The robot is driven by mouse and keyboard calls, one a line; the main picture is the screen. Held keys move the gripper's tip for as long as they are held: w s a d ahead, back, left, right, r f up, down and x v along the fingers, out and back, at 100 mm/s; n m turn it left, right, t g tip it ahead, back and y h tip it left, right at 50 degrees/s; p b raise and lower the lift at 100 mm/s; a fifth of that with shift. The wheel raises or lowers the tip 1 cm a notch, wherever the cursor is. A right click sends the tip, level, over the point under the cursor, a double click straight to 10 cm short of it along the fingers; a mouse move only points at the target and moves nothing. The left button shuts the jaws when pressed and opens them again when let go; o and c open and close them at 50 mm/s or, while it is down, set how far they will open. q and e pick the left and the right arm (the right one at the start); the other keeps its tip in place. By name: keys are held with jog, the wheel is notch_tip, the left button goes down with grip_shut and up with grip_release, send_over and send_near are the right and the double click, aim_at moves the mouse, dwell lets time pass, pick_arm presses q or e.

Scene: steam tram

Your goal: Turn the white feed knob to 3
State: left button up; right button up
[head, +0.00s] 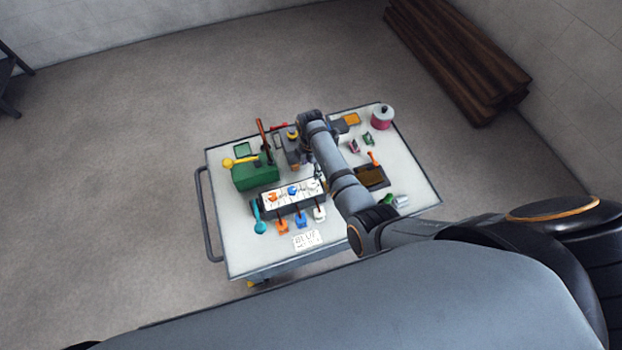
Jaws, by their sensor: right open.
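A dark box with a white dial panel (268,206) stands on the cart in the middle. An orange knob (272,196), a blue knob (293,190) and the white feed knob (313,187) sit on it from left to right. The white knob is partly hidden by my arm, and its pointer and numbers are too small to read. My right gripper (319,173) points down just above or beside the white knob. It is open; whether it touches the knob I cannot tell. My left gripper is not in view.
Orange, blue and white levers (319,213) and a teal handle (259,220) stick out in front of the panel. A green box (254,173) stands behind it. A white card (306,240) lies in front. A pink-and-white pot (382,115) stands at the back right.

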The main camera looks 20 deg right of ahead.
aim_at(311, 184)
notch_tip(311, 184, down, 12)
jog(key=m+b, duration=1.1)
jog(key=m, duration=1.1)
jog(key=shift+r, duration=0.3)
jog(key=shift+c, duration=0.4)
